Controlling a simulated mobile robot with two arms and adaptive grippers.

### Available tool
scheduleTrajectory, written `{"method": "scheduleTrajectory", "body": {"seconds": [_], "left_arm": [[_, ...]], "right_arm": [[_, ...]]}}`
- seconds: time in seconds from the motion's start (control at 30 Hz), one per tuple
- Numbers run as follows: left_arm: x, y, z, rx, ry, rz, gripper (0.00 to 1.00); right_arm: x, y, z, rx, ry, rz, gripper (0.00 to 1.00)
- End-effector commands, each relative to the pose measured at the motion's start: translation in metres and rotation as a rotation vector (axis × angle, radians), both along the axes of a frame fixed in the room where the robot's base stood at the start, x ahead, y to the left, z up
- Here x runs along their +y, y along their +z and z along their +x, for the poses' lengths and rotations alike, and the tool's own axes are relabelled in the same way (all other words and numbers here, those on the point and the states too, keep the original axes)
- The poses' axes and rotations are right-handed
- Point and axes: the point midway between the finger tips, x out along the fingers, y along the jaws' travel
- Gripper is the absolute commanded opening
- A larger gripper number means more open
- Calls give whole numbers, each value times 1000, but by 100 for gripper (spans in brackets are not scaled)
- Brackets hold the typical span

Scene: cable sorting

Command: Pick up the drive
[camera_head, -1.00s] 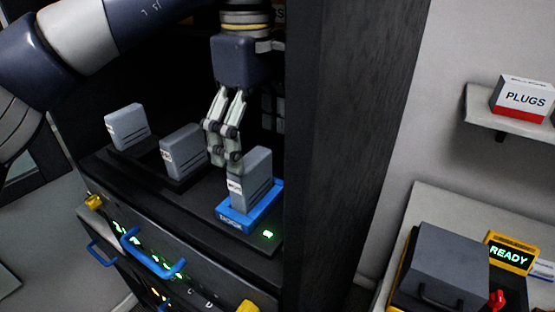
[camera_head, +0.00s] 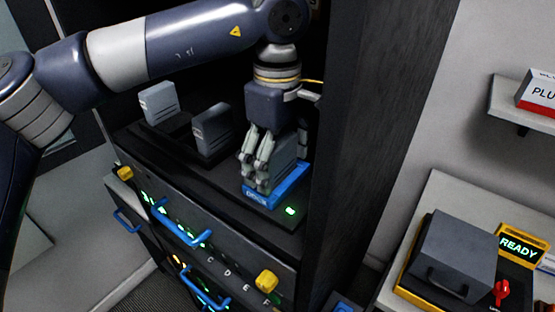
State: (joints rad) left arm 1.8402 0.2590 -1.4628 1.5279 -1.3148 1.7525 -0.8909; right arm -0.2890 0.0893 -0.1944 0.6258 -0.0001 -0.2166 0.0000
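A grey drive (camera_head: 286,149) stands upright in a blue dock (camera_head: 282,192) at the right end of the black shelf. My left gripper (camera_head: 256,187) is lowered in front of the drive, with its fingers pointing down and covering part of its near side. I cannot tell whether the fingers touch or grip the drive. Two more grey drives stand upright in black docks to the left, one in the middle (camera_head: 214,129) and one at the far left (camera_head: 158,103). My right gripper is not in view.
The dark cabinet side wall (camera_head: 365,130) rises close to the right of the blue dock. Below the shelf are drawers with blue handles (camera_head: 183,229) and yellow knobs. At right a table holds a grey box (camera_head: 455,255) and a READY display (camera_head: 519,246).

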Motion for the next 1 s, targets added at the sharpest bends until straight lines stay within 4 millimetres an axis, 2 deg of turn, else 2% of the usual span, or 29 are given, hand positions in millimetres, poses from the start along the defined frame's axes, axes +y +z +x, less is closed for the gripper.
{"method": "scheduleTrajectory", "body": {"seconds": [0.03,0.13,0.3,0.57,0.8,1.0], "left_arm": [[0,0,0,0,0,0,58],[0,0,0,0,0,0,36],[0,1,0,-1,0,-1,35],[-1,5,0,-2,1,-1,35],[-1,32,0,-3,-1,-1,35],[24,31,-27,-2,-3,0,35]], "right_arm": [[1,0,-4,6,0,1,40],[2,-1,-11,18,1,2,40],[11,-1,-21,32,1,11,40],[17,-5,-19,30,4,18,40],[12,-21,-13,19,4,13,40],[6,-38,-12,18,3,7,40]]}}
